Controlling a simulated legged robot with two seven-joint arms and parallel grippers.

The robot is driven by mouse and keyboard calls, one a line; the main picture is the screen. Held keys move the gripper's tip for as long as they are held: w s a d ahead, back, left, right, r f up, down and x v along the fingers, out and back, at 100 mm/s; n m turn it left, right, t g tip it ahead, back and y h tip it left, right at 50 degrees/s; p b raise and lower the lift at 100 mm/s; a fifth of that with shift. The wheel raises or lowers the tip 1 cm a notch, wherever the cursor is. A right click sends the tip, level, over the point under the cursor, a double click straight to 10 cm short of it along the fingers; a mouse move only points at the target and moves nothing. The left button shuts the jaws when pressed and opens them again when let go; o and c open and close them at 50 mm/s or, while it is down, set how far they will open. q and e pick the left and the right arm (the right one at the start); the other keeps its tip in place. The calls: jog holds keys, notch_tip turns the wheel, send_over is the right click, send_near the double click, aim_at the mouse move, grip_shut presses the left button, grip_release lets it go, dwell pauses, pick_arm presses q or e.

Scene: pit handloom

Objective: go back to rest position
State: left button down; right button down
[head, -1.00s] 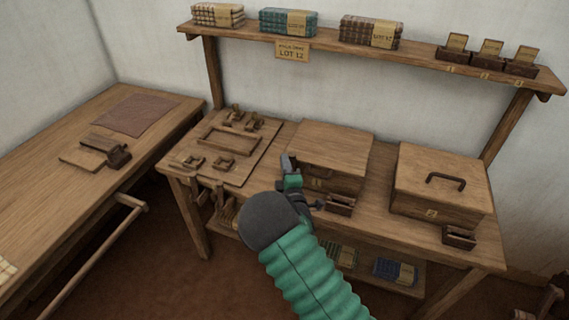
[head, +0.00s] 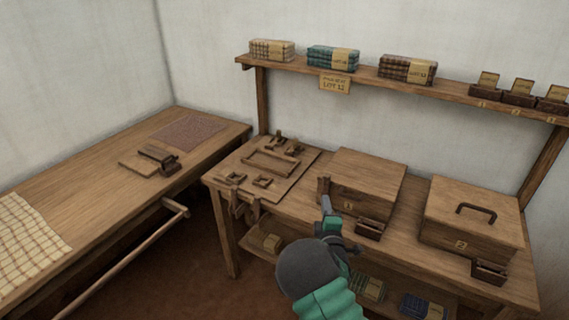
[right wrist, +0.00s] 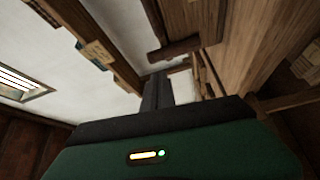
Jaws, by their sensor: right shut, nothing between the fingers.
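My right gripper (head: 325,207) is in the lower middle of the head view, at the end of my green arm, in front of the workbench (head: 408,232). It is shut and empty, and its tip shows near the left front of the left wooden box (head: 365,180). In the right wrist view, the dark shut fingers (right wrist: 155,92) point up past wooden edges, with nothing between them. My left gripper is not in view.
A box with a handle (head: 470,212) and small trays (head: 370,229) stand on the bench. A wooden board (head: 258,165) with small frames lies at its left. A shelf (head: 440,93) holds cloth bundles. A side table (head: 100,190) has checked cloth (head: 28,240) and a pole alongside.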

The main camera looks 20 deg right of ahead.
jog(key=s+a+r+m+g+y+p, duration=0.1)
jog(key=s+a+m+g+y+p, duration=0.1)
jog(key=s, duration=0.9)
jog(key=s+a+r+m+g+y+p, duration=0.1)
jog(key=s+a+m+g+y+p, duration=0.1)
jog(key=s+a+m+g+p, duration=0.2)
jog(key=s+a+r+m+g+y+p, duration=0.1)
jog(key=s+a+m+g, duration=0.6)
jog(key=s, duration=1)
jog(key=a+g+y+p, duration=0.1)
jog(key=a+g+p, duration=0.1)
jog(key=a, duration=0.2)
jog(key=shift+s+a, duration=0.15)
jog(key=shift+s, duration=0.2)
